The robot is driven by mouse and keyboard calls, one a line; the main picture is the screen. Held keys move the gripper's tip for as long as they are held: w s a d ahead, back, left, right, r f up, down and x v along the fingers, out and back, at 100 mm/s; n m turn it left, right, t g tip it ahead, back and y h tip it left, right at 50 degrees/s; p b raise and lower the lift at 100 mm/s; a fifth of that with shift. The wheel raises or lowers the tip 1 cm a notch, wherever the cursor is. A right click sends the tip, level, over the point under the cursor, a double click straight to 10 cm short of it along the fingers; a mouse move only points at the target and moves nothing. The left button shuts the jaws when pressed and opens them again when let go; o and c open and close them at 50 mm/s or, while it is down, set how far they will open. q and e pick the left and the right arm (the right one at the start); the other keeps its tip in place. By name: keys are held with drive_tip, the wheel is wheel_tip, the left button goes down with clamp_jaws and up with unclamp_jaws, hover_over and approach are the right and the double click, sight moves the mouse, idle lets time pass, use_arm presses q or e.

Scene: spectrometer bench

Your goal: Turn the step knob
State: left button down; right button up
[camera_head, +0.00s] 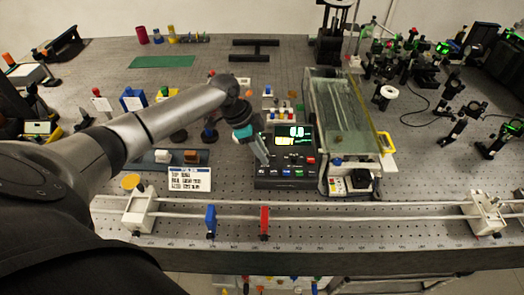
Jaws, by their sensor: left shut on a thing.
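The black instrument box (288,183) with a lit display (293,137) and a row of coloured buttons stands on the bench near the centre. My left arm reaches in from the left. My left gripper (261,160) points down with its fingertips at the left side of the box's front panel. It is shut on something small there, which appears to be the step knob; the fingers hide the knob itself. My right gripper is not in view.
A glass-covered tank (342,115) stands just right of the box. A rail with a blue holder (210,221) and a red holder (265,222) crosses the front. A white label card (190,179) lies left of the box. Optics mounts stand at the right.

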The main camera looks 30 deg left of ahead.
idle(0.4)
use_arm(q)
drive_tip(key=m, duration=0.1)
drive_tip(key=m+g+b, duration=0.1)
drive_tip(key=m+b, duration=0.1)
drive_tip(key=m, duration=0.1)
drive_tip(key=shift+w+f+g+h, duration=0.1)
drive_tip(key=shift+w+g+h, duration=0.2)
drive_tip(key=shift+h, duration=0.1)
drive_tip(key=shift+w+a+m+g+b, duration=0.1)
drive_tip(key=shift+m+g+b, duration=0.45)
drive_tip(key=shift+m, duration=0.6)
drive_tip(key=shift+m+g+b, duration=0.35)
drive_tip(key=shift+m+b, duration=0.4)
drive_tip(key=shift+m, duration=0.4)
drive_tip(key=c, duration=0.7)
unclamp_jaws()
drive_tip(key=shift+r, duration=0.2)
drive_tip(key=v, duration=1.5)
